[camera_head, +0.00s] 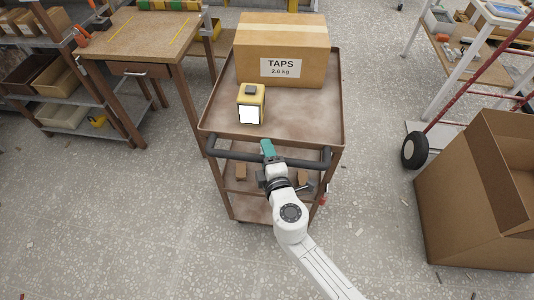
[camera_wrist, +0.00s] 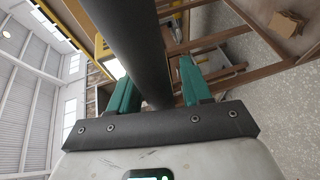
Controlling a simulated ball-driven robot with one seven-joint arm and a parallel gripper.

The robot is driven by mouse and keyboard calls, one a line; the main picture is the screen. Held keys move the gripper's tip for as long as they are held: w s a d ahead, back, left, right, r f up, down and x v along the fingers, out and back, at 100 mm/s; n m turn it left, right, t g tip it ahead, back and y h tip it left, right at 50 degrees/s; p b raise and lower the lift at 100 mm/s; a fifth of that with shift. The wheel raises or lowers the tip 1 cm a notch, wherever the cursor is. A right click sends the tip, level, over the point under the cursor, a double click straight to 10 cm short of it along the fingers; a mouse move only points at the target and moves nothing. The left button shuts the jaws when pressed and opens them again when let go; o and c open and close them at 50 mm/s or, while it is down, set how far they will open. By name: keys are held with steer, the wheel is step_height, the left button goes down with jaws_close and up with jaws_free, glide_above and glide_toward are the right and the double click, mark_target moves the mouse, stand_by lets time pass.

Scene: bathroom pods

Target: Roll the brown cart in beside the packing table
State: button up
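The brown cart (camera_head: 290,118) stands in the middle of the head view, with a dark push handle (camera_head: 225,154) across its near side. My gripper (camera_head: 268,150) is at the middle of that handle. In the wrist view its green fingers (camera_wrist: 160,88) lie on both sides of the dark bar (camera_wrist: 135,40) and appear shut on it. A brown wooden table (camera_head: 136,38), which may be the packing table, stands close to the left of the cart. A box marked TAPS (camera_head: 280,45) and a small yellow device with a lit face (camera_head: 251,104) rest on the cart's top.
A large open cardboard box (camera_head: 470,195) stands on the right. A red hand truck with a black wheel (camera_head: 413,150) and a white-framed table (camera_head: 443,65) are behind it. Shelves (camera_head: 55,90) stand at the left. The speckled floor (camera_head: 130,220) in the foreground is mostly clear.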

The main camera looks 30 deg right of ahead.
jaws_close()
stand_by(0.3)
steer(key=shift+w, duration=0.1)
